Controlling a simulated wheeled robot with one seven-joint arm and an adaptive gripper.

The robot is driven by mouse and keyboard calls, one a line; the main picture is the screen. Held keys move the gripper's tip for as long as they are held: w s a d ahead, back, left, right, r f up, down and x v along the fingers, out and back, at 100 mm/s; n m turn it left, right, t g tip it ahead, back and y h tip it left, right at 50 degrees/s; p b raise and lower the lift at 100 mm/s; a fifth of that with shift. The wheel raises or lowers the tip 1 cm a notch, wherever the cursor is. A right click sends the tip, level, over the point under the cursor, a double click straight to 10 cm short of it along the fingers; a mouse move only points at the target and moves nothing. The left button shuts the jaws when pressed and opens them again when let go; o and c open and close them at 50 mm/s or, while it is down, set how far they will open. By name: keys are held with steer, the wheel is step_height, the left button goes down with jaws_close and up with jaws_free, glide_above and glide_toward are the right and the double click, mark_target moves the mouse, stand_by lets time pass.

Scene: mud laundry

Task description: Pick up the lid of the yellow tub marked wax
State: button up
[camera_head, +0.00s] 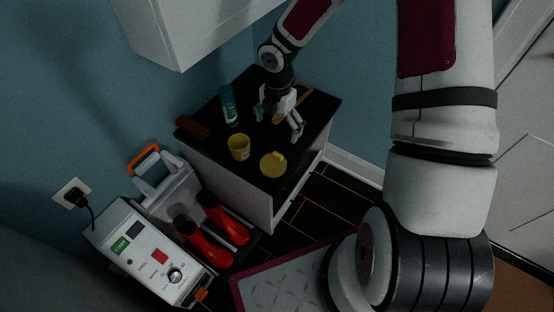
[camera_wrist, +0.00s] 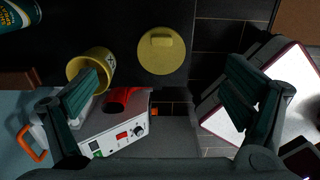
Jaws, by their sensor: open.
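The yellow tub (camera_head: 239,148) stands upright and uncovered on the black top of a low cabinet. In the wrist view its side (camera_wrist: 84,70) shows with a dark mark on it that I cannot read. The round yellow lid (camera_head: 272,166) lies flat beside the tub, apart from it, near the front edge of the top. In the wrist view the lid (camera_wrist: 162,62) shows a raised handle on it. My gripper (camera_head: 279,122) is open and empty above the cabinet top, behind the lid in the head view. In the wrist view its fingers (camera_wrist: 165,95) are spread wide.
A wooden-handled item (camera_head: 304,93) lies near my gripper. Red boots (camera_head: 222,222), a white control box (camera_head: 150,252) and an orange-handled container (camera_head: 166,190) are below, left of the cabinet (camera_head: 240,193).

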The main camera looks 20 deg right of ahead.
steer(key=b, duration=0.3)
glide_above(278, 154)
steer(key=f, duration=0.8)
steer(key=shift+w+a+f, duration=0.1)
steer(key=shift+w, duration=0.25)
steer(key=shift+s+f+b, duration=0.15)
steer(key=shift+f+b, duration=0.65)
steer(key=shift+f, duration=0.55)
steer(key=shift+s+f+b, duration=0.1)
steer(key=shift+f+b, duration=0.7)
steer(key=shift+f, duration=0.5)
steer(key=shift+r, duration=0.1)
steer(key=c, duration=1)
